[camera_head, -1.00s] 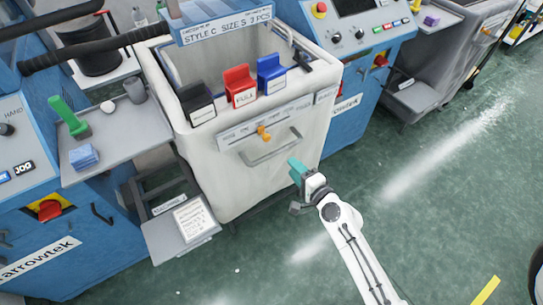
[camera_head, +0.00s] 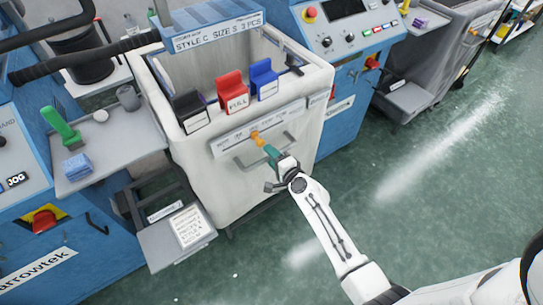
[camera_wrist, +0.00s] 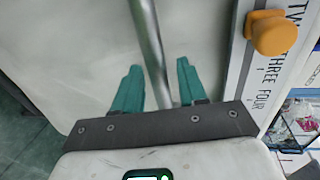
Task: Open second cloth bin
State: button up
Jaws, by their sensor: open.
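A white cloth bin (camera_head: 225,185) stands between blue machines, with a grey bar handle (camera_head: 248,162) on its front. An orange knob (camera_head: 256,139) sits on the label strip (camera_head: 225,145) above the handle. My gripper (camera_head: 269,151), with teal fingers, is at the right part of the handle. In the wrist view my gripper (camera_wrist: 158,75) is open, and the handle bar (camera_wrist: 150,45) runs between its two fingers without clear contact. The orange knob (camera_wrist: 272,33) and the strip (camera_wrist: 262,70), reading TWO, THREE, FOUR, lie to the right there. The bin looks shut against the machines.
Black, red and blue blocks (camera_head: 232,93) sit on the bin's front rim. A side tray (camera_head: 105,145) with a green-handled tool and a low step (camera_head: 175,238) are at left. A grey bin (camera_head: 425,65) stands at upper right. Green floor at right is open.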

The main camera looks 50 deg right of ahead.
grip_shut()
dwell(0.5)
